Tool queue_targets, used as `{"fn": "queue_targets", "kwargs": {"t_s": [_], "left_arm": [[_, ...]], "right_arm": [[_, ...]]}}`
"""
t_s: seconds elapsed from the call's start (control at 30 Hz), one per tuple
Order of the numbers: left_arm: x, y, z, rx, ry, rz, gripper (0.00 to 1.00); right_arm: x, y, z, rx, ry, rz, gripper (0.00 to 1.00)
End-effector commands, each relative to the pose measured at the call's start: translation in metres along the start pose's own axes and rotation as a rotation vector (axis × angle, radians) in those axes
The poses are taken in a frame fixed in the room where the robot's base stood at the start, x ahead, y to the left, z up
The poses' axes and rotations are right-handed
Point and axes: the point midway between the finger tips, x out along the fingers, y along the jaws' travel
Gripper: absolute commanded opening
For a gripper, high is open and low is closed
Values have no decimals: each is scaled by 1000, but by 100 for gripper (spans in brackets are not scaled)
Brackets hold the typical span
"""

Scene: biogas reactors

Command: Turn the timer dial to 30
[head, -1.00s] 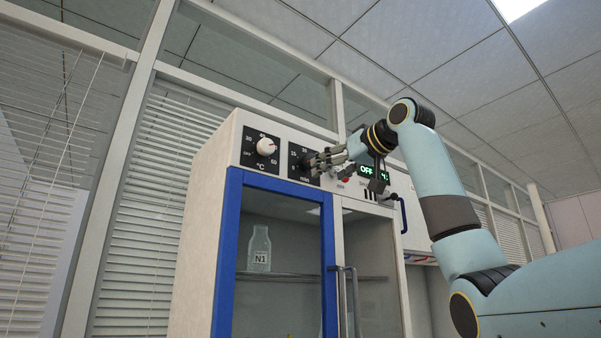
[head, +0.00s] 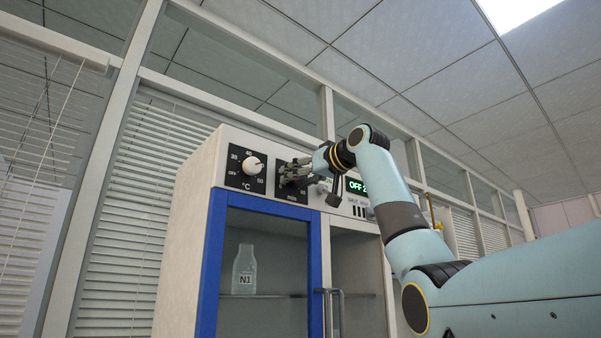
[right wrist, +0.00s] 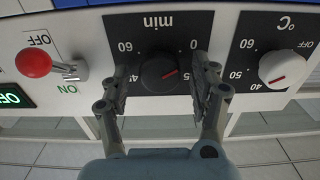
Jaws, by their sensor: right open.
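The timer dial (right wrist: 158,73) is a round black knob with a red pointer line on a black "min" panel (head: 290,196). The right wrist view shows it upside down, the pointer toward the picture's right, roughly on the 15 side. My right gripper (head: 288,172) is open at the panel, hiding most of the dial in the head view. In the right wrist view its fingers (right wrist: 160,84) stand on either side of the knob; contact is not clear. The 30 mark is not readable. My left gripper is not in view.
A white °C dial (head: 253,166) sits left of the timer on the cabinet front. A red-knobbed ON/OFF lever (right wrist: 34,64) and a green display (head: 358,187) are on the other side. Below is a blue-framed glass door (head: 213,265) with bottle N1 (head: 244,266) inside.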

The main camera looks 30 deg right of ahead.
Motion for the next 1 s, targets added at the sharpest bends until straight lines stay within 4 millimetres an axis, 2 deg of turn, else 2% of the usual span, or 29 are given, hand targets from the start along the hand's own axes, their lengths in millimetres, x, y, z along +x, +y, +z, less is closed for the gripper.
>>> {"fn": "queue_targets", "kwargs": {"t_s": [0.2, 0.63, 1.0], "left_arm": [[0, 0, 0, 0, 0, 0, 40], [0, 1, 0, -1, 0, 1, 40], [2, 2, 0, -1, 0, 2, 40]], "right_arm": [[0, 0, 1, 0, 0, 0, 62], [0, 0, 0, 0, 0, 1, 7], [0, 1, 0, 67, 1, 1, 7]]}}
